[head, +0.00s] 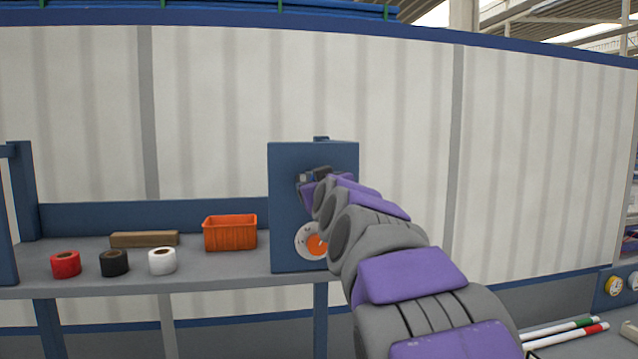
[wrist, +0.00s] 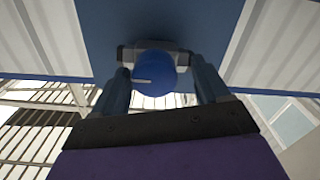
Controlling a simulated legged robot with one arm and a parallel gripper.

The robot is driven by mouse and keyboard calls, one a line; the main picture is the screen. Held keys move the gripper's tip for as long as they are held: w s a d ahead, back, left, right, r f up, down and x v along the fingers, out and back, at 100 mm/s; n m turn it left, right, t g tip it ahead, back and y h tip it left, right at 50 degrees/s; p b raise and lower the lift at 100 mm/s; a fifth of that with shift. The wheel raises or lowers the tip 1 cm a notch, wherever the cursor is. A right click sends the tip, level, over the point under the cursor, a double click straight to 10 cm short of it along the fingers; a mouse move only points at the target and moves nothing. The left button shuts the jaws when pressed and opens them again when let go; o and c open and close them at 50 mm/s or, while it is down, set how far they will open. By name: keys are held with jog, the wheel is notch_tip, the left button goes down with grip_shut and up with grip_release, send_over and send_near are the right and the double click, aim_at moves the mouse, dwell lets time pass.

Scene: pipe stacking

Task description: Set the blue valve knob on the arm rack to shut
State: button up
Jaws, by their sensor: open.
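The blue valve knob (wrist: 153,73) shows in the wrist view, round, with a pale pointer mark on its left side lying nearly level. It sits on a grey fitting fixed to the blue panel (wrist: 158,20). My gripper (wrist: 161,78) is open, with one finger on each side of the knob. A gap shows beside each finger, and I cannot tell whether either touches it. In the head view my gripper (head: 312,178) is up against the upper part of the blue panel (head: 285,205), and the knob is hidden behind it.
Below my gripper on the panel is a white dial with an orange centre (head: 317,244), partly covered by my arm. On the shelf (head: 210,267) to the left are an orange bin (head: 230,233), a wooden block (head: 144,239) and red (head: 65,264), black (head: 114,262) and white (head: 162,261) rolls.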

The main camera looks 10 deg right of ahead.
jog(key=shift+w+a, duration=0.1)
jog(key=shift+d, duration=0.55)
jog(key=c, duration=0.3)
jog(key=shift+a, duration=0.2)
jog(key=c, duration=0.5)
jog(key=shift+c, duration=1.2)
